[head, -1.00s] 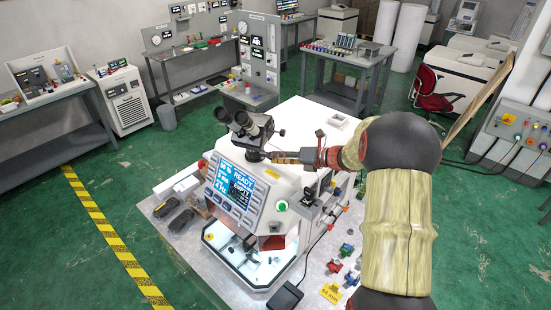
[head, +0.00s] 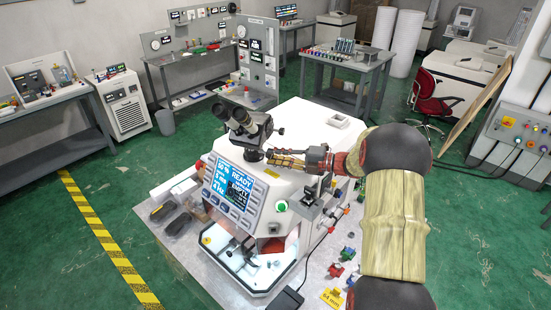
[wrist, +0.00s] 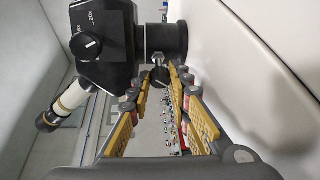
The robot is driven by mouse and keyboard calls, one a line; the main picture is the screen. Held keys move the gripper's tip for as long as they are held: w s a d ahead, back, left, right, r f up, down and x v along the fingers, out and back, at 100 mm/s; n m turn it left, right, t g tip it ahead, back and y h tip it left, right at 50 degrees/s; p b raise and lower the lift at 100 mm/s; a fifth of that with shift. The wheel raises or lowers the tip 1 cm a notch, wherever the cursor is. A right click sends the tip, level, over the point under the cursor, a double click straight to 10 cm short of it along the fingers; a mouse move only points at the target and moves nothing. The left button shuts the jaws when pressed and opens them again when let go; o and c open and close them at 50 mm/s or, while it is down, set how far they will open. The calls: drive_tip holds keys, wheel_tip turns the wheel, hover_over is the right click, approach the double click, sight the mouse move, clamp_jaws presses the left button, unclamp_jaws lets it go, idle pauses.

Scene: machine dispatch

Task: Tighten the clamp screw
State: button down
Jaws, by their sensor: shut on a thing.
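The black binocular microscope head (head: 245,125) sits on top of the white machine; it also fills the upper left of the wrist view (wrist: 100,35). Below its round black mount (wrist: 168,42), the clamp screw (wrist: 161,76) shows as a small dark knob on a metal stem. My gripper (wrist: 161,79) has its yellow-padded fingers on both sides of the knob, with the tips shut on it. In the head view my gripper (head: 271,157) reaches in from the right to just under the microscope head. The screw is hidden there by the fingers.
The white machine housing (head: 318,128) lies close beside my fingers and fills the right of the wrist view. The machine's screen panel (head: 234,186) faces front. Small coloured parts (head: 347,254) and a yellow tag (head: 332,297) lie on the bench at right.

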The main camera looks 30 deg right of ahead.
idle(0.3)
drive_tip(key=c, duration=1.8)
unclamp_jaws()
drive_tip(key=shift+d, duration=0.15)
drive_tip(key=shift+o, duration=0.8)
drive_tip(key=v, duration=1.2)
drive_tip(key=shift+s+f, duration=0.1)
drive_tip(key=shift+f, duration=0.15)
